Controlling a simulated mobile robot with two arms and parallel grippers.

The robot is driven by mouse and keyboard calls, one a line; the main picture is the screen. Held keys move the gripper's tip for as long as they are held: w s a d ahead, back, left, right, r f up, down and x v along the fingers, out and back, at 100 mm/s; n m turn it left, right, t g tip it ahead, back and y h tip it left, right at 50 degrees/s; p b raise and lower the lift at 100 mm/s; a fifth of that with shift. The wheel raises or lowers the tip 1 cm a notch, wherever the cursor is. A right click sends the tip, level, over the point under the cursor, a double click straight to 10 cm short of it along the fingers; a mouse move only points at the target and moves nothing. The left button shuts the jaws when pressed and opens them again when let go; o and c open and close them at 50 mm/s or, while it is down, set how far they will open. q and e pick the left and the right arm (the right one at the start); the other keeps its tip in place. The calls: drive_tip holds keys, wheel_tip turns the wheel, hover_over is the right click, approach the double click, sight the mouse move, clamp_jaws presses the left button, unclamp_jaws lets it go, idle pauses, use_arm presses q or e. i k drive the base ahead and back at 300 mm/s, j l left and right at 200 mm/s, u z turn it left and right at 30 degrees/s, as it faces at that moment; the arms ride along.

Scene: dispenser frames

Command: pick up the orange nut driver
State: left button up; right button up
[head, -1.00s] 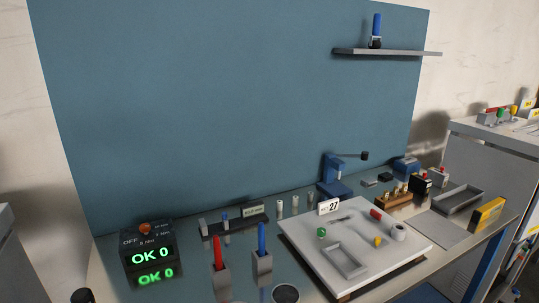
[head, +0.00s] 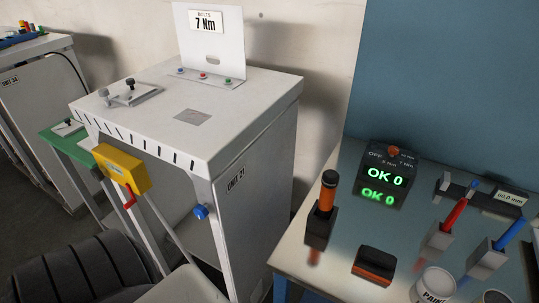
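The orange nut driver (head: 326,194) stands upright in a dark holder block (head: 319,229) near the left end of the blue-grey workbench. Its handle is orange with black bands and a black top. The lower part is hidden inside the holder. Neither of my grippers shows in the head view.
A display box reading OK 0 (head: 388,175) stands behind the nut driver. A black and orange block (head: 374,265) lies in front, with a paint can (head: 434,287) to its right. Red (head: 454,214) and blue (head: 510,233) tools stand in grey holders. A white cabinet (head: 225,150) stands left.

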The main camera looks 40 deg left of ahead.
sight(330, 177)
drive_tip(key=u, duration=0.85)
